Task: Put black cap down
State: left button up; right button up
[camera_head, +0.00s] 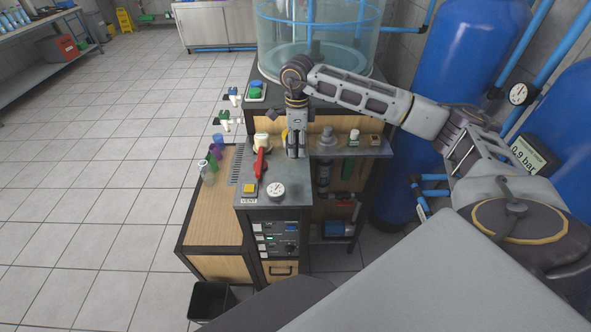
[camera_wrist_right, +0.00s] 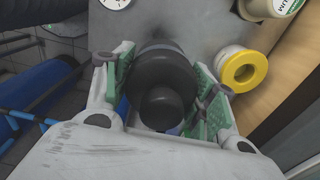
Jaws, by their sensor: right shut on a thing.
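The black cap (camera_wrist_right: 160,85) is a round, stepped black piece between the green-padded fingers of my right gripper (camera_wrist_right: 165,98) in the right wrist view. The right gripper is shut on it. In the head view the right gripper (camera_head: 297,152) points down over the grey bench top, right of the red-handled valve. The cap cannot be made out clearly there. Whether its underside touches the bench top cannot be told. My left gripper is not in view.
The red handle (camera_head: 260,164), a dial gauge (camera_head: 276,190) and a yellow button (camera_head: 249,189) are on the bench top. A clear tank (camera_head: 318,35) stands behind.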

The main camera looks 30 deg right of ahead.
notch_tip(320, 180, down, 4)
jog(key=shift+f+p, duration=0.15)
jog(key=shift+p, duration=0.25)
jog(key=shift+f, duration=0.7)
jog(key=shift+f, duration=0.15)
jog(key=shift+f+p, duration=0.45)
jog(key=shift+f, duration=1.3)
jog(key=shift+f, duration=0.15)
jog(key=o, duration=1)
